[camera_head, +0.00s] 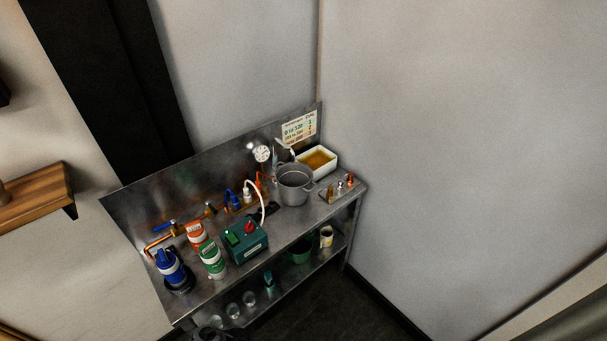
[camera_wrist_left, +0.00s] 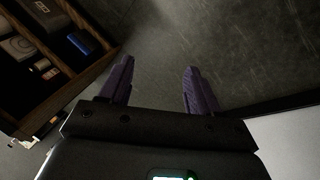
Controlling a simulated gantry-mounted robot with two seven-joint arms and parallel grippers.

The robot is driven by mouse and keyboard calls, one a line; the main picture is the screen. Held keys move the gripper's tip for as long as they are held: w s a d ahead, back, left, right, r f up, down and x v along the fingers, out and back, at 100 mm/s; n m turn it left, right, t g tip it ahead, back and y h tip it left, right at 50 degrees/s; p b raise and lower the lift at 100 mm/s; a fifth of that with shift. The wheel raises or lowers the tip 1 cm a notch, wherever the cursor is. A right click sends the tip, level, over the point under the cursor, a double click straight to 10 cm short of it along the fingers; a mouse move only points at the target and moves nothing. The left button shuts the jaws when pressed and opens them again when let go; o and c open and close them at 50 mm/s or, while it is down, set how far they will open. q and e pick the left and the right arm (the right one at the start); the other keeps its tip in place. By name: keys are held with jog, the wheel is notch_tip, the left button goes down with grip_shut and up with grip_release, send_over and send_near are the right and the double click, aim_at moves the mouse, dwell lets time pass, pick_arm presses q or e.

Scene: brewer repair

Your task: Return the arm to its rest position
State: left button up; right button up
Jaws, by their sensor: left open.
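My left gripper (camera_wrist_left: 157,88) shows in the left wrist view. Its two purple fingers stand wide apart with nothing between them, above a bare dark grey floor. In the head view neither of my grippers can be clearly made out. A dark rounded shape at the bottom edge, in front of the bench, is too small to identify. My right gripper is in neither view.
A steel bench (camera_head: 217,287) in the corner bears a pot (camera_head: 294,186), a green box (camera_head: 246,242), a white tray (camera_head: 332,165) and several bottles. A wooden shelf (camera_head: 35,200) is at left. A wooden compartment unit (camera_wrist_left: 85,73) stands left in the wrist view.

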pick_arm(q)
jog(key=s+n+t, duration=0.2)
jog(key=s+n, duration=0.4)
jog(key=s, duration=0.7)
jog(key=w+a+r+n+t+p, duration=0.1)
jog(key=r+n+p, duration=0.3)
jog(key=r, duration=1)
jog(key=w+a+r+n+t+p, duration=0.2)
jog(key=r+p, duration=0.4)
jog(key=r, duration=0.8)
jog(key=w+a+r+n+t+p, duration=0.2)
jog(key=r+n+p, duration=0.3)
jog(key=r, duration=0.9)
jog(key=shift+w+n+t, duration=0.55)
jog(key=shift+n+t, duration=0.05)
jog(key=shift+n, duration=0.4)
jog(key=shift+r, duration=0.1)
